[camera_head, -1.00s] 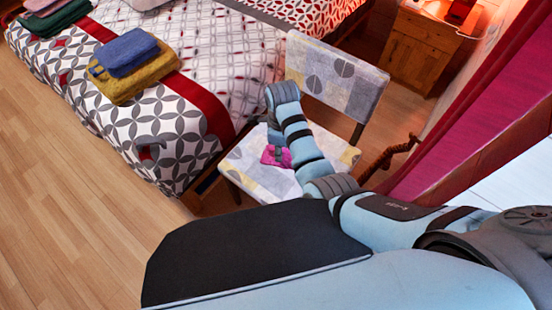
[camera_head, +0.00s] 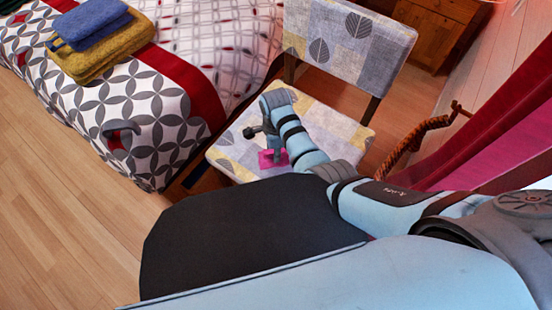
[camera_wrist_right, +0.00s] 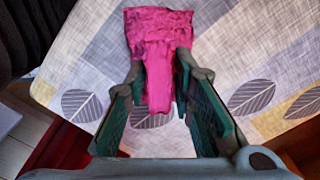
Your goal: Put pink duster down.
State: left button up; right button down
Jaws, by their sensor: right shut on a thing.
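The pink duster (camera_wrist_right: 158,55) is a bright pink cloth-like piece with a narrow end in the wrist view. My right gripper (camera_wrist_right: 160,85) is shut on that narrow end, one dark finger on each side. In the head view the duster (camera_head: 268,159) is a small pink patch over the front of the chair seat, partly hidden by my right gripper (camera_head: 277,152). The patterned chair seat (camera_head: 232,160) lies under it. I cannot tell whether the duster touches the seat. My left gripper is not in view.
The chair's backrest (camera_head: 345,45) rises behind my right arm. A bed (camera_head: 160,100) with blue (camera_head: 92,22) and yellow (camera_head: 100,62) folded cloths stands left. A rope (camera_head: 415,137) and red curtain (camera_head: 500,120) are close on the right. The wooden floor (camera_head: 60,220) at left is clear.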

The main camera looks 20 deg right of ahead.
notch_tip(320, 180, down, 2)
jog(key=shift+s+f+b, duration=0.15)
jog(key=shift+f+b, duration=0.05)
jog(key=shift+b, duration=0.4)
jog(key=shift+s+f, duration=0.1)
jog(key=shift+f, duration=0.1)
jog(key=shift+r, duration=0.15)
jog(key=c, duration=1.4)
grip_release()
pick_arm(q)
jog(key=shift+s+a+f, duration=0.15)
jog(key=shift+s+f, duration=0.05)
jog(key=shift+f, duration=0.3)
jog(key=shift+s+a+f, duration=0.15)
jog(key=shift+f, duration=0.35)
pick_arm(e)
jog(key=shift+o, duration=0.2)
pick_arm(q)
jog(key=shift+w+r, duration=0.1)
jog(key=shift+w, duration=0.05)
